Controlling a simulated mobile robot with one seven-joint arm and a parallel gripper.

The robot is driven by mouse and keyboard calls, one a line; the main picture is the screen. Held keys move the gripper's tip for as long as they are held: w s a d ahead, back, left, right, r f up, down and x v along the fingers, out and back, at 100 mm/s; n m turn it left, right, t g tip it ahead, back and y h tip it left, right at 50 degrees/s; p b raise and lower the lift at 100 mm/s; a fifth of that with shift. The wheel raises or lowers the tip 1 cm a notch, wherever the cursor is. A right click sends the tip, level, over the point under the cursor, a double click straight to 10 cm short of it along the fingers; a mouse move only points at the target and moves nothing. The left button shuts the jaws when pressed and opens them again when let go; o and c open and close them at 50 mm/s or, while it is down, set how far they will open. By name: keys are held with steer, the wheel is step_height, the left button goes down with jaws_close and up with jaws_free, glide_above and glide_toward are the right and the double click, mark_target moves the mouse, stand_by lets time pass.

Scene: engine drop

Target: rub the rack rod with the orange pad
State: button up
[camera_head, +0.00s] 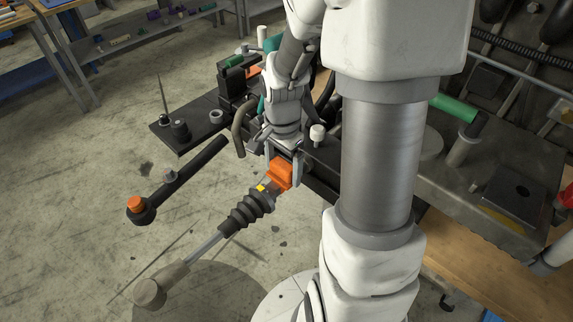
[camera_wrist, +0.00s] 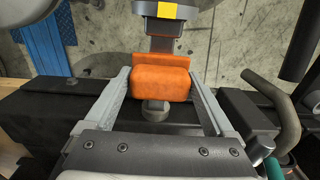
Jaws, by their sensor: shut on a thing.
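The orange pad (camera_head: 281,173) is between the two grey fingers of my gripper (camera_head: 284,165), and it also shows in the wrist view (camera_wrist: 160,82). My gripper is shut on it. What looks like the rack rod (camera_head: 204,246) runs down to the lower left in the head view, with a black ribbed boot (camera_head: 246,210), a yellow mark (camera_head: 261,188) and a grey rounded end. The pad is at the rod's upper end, near the yellow mark. In the wrist view the dark end piece with the yellow mark (camera_wrist: 166,11) lies just beyond the pad. I cannot tell whether they touch.
A black arm with an orange-capped end (camera_head: 135,204) sticks out left of the rod. A curved grey-brown hose (camera_head: 239,130) stands close beside my gripper. A dark bench (camera_head: 480,190) with parts lies at right. Open concrete floor (camera_head: 80,180) spreads at left.

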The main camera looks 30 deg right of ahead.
steer(key=shift+s+a, duration=0.15)
steer(key=shift+a, duration=0.05)
stand_by(0.3)
steer(key=shift+w+d+r, duration=0.1)
steer(key=shift+w+d, duration=0.25)
steer(key=shift+d, duration=0.5)
steer(key=shift+w+d, duration=0.3)
steer(key=shift+d, duration=0.45)
steer(key=shift+s+a, duration=0.3)
steer(key=shift+a, duration=0.5)
steer(key=shift+s+a, duration=0.25)
steer(key=shift+a, duration=0.5)
